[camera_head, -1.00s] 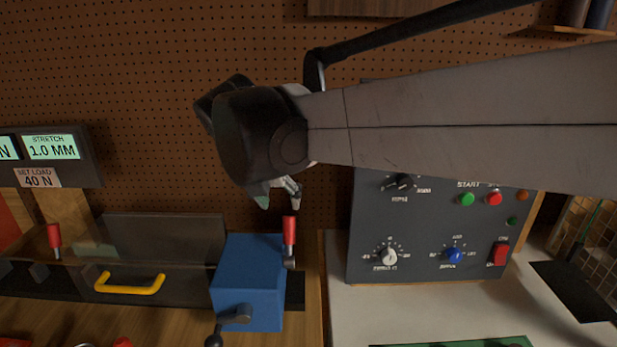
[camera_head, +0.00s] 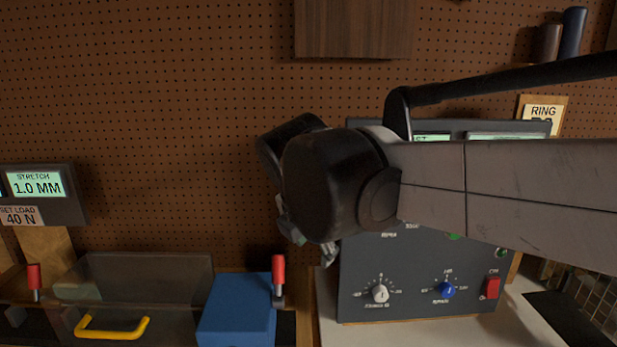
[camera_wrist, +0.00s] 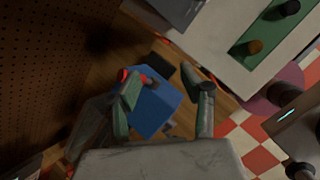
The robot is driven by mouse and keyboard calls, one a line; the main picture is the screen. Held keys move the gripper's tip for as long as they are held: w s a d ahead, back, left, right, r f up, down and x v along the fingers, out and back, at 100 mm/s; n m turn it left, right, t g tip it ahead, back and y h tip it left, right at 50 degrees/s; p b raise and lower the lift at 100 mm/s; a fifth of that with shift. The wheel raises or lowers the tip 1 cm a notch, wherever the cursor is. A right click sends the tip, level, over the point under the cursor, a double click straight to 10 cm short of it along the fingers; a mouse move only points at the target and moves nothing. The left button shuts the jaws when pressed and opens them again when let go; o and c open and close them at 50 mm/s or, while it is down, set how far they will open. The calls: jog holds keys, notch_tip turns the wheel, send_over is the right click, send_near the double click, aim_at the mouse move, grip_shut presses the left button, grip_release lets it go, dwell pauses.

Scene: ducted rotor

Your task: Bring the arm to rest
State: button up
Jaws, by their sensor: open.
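My gripper (camera_head: 308,238) hangs in front of the pegboard in the head view, mostly hidden behind my dark wrist. It is at the left edge of the grey control panel (camera_head: 410,285), above and to the right of the blue box (camera_head: 238,312). In the wrist view the two fingers of my gripper (camera_wrist: 165,98) are spread apart. The blue box (camera_wrist: 152,108) shows between and beyond them, and nothing is held.
A red-handled lever (camera_head: 278,270) stands by the blue box. A clear-covered tray with a yellow handle (camera_head: 112,328) is at left, below a display (camera_head: 40,190). The pegboard (camera_head: 180,110) is bare at upper left. A green board (camera_wrist: 268,35) lies on the white surface.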

jog(key=s+d+f+m, duration=0.5)
jog(key=s+d+m, duration=0.2)
jog(key=m, duration=0.6)
jog(key=s+d+f+m+t+y, duration=0.1)
jog(key=s+d+f+m, duration=0.4)
jog(key=d+m, duration=0.7)
jog(key=shift+s+d+f+m+t, duration=0.2)
jog(key=shift+s+m+t, duration=0.1)
jog(key=shift+s+m, duration=0.85)
jog(key=shift+s, duration=0.1)
